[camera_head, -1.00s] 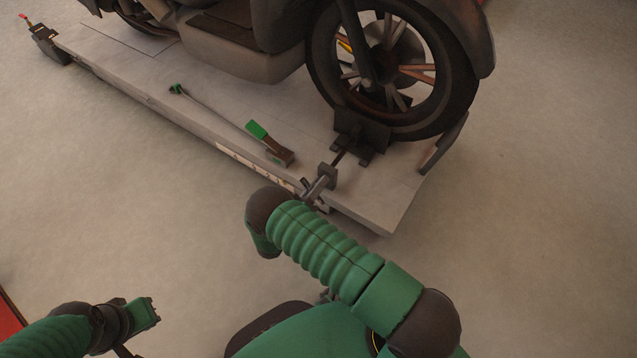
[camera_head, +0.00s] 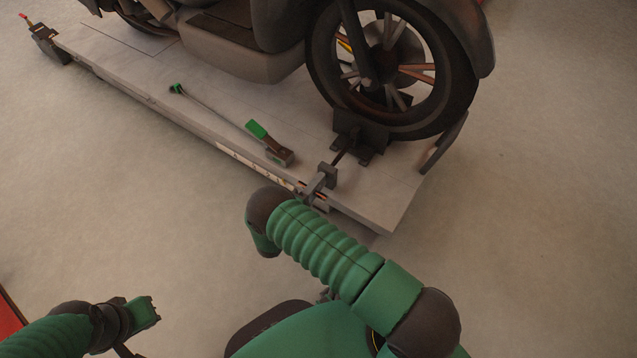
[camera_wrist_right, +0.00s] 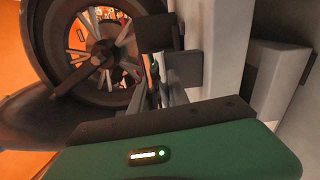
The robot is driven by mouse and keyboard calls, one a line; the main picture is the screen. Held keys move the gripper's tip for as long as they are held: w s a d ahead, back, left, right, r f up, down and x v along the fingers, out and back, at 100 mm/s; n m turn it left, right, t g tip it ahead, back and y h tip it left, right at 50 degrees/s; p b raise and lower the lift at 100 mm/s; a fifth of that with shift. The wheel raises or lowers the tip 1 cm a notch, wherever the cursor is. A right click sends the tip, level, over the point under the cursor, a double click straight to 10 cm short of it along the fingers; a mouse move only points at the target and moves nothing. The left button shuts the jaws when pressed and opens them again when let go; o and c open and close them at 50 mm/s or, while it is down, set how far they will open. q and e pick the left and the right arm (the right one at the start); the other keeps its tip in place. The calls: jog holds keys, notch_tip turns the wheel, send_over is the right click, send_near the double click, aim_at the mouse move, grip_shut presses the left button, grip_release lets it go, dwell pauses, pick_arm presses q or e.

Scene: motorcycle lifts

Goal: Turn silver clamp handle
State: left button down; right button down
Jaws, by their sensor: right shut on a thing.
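The wheel clamp (camera_head: 362,134) is a dark block against the motorcycle's front tyre, with a rod running to a grey bracket (camera_head: 328,174) at the lift's near edge. My right gripper (camera_head: 313,191) is at the outer end of this rod, shut on the silver clamp handle. The handle is mostly hidden by the gripper and arm in the head view. In the right wrist view, the gripper's fingers (camera_wrist_right: 158,80) close around a small part in front of the clamp. My left gripper (camera_head: 151,312) is low at the left, away from the lift; its jaw opening is unclear.
The motorcycle's front wheel (camera_head: 395,65) stands on the grey lift platform (camera_head: 215,105). A green-ended pedal or lever (camera_head: 258,130) lies on the platform left of the clamp. The floor around the lift is clear. A red edge (camera_head: 10,322) shows at bottom left.

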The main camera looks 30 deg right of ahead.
jog(key=shift+a+f+n, duration=0.1)
jog(key=shift+f+n, duration=0.1)
jog(key=shift+n, duration=0.4)
jog(key=c, duration=1.3)
grip_release()
jog(key=shift+o, duration=0.3)
jog(key=shift+r, duration=0.1)
jog(key=b+v, duration=0.1)
jog(key=v, duration=1.5)
jog(key=shift+s+a, duration=0.15)
jog(key=shift+a, duration=0.2)
